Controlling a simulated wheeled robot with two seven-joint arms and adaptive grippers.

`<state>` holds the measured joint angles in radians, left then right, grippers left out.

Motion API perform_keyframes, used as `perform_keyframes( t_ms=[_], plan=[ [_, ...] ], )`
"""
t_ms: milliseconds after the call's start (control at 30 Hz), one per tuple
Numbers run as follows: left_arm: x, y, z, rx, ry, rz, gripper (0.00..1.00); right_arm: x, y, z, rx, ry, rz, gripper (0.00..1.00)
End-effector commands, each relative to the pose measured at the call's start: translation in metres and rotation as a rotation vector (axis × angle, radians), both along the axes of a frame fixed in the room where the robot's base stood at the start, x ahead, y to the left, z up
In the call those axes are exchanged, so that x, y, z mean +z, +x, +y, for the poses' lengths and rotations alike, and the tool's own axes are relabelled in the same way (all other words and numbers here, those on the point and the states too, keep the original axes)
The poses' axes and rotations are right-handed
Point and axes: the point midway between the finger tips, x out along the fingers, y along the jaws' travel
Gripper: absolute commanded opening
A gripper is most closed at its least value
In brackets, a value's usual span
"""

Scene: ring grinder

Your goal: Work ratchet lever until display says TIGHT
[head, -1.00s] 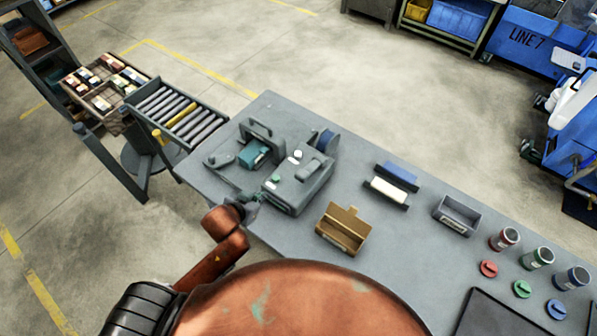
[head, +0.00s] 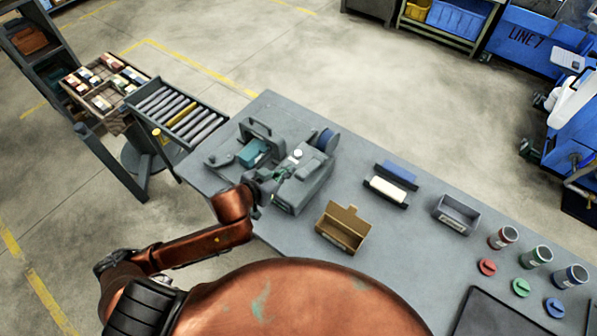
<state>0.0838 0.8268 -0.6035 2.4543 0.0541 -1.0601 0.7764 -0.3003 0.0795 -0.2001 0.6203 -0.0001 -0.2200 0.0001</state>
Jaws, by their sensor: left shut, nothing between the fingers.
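The grey machine (head: 308,183) stands at the left end of the grey workbench, with a teal block (head: 254,152) in its left part. A dark bar (head: 218,160) lies at its left edge, and a looped handle (head: 256,128) stands at its back. I cannot tell for sure which part is the ratchet lever. No readable display text shows. My right gripper is not in view.
A brown open box (head: 342,228), a rack with white and blue rolls (head: 388,188) and a grey bin (head: 457,213) stand right of the machine. Several cans and coloured lids are at the far right. A roller stand (head: 178,112) is left of the bench.

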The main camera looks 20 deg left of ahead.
Motion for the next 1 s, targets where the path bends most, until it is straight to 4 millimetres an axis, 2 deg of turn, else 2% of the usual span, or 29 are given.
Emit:
perform_keyframes(
  t_ms=[400, 500, 633, 1000],
  plan=[
    [-0.042, 0.069, -0.025, 0.0, 0.001, 0.0, 0.0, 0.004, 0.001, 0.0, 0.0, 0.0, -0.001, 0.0],
    [-0.06, 0.063, -0.023, 0.001, 0.003, 0.005, 0.0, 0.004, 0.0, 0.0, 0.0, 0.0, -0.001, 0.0],
    [-0.073, 0.059, -0.022, 0.0, 0.001, 0.003, 0.0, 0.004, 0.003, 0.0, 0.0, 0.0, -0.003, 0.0],
    [-0.081, 0.056, -0.021, -0.001, 0.001, 0.001, 0.0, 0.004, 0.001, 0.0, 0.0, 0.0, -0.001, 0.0]
  ],
)
